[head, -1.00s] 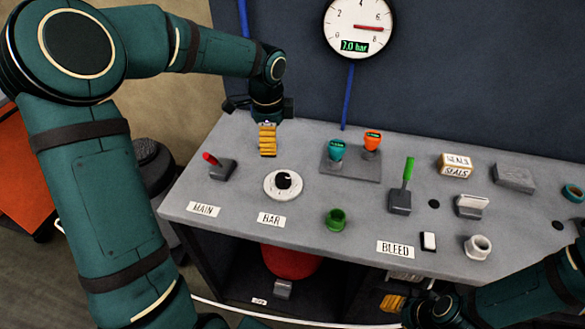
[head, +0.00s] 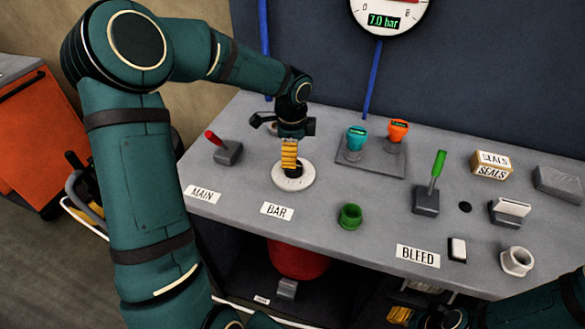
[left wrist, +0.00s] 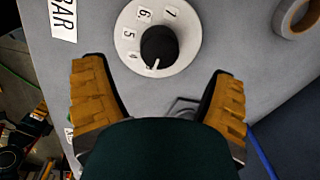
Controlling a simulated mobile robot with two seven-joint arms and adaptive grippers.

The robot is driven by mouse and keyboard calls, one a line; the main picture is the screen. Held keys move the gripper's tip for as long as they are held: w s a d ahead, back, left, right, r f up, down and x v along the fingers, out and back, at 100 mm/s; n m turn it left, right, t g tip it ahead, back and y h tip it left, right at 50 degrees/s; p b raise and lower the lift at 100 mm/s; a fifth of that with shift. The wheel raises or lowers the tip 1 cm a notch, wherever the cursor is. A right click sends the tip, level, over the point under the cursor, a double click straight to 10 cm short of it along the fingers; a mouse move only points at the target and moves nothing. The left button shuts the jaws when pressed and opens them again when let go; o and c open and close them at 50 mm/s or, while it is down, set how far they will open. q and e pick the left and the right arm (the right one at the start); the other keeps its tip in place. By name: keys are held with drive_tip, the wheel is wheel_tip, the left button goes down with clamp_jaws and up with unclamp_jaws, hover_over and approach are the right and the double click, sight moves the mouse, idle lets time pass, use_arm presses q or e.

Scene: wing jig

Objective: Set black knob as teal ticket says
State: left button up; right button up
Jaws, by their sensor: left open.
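The black knob (head: 293,172) sits on a white round dial (head: 294,184) behind the BAR label. In the left wrist view the knob (left wrist: 159,45) has a white mark pointing down the picture, beyond the 4; 5, 6 and 7 also show on the dial. My left gripper (head: 289,160) is just above the knob. In the left wrist view its open fingers (left wrist: 158,70) stand apart on either side, below the knob and not closed on it. My right gripper (head: 399,314) is low at the bottom edge, partly cut off.
The red MAIN lever (head: 214,139) is left of the dial. An orange-topped piece (head: 398,130) stands beside the teal one. A green cup (head: 350,216), the green BLEED lever (head: 438,165) and a SEALS box (head: 491,165) are to the right. The gauge (head: 390,16) reads 7.0 bar.

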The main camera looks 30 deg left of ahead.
sight(290, 174)
use_arm(q)
wheel_tip(290, 174, down, 6)
drive_tip(key=shift+w+a+f+b, duration=0.1)
drive_tip(key=shift+f+b, duration=0.05)
drive_tip(key=shift+b, duration=0.4)
drive_tip(key=c, duration=1.2)
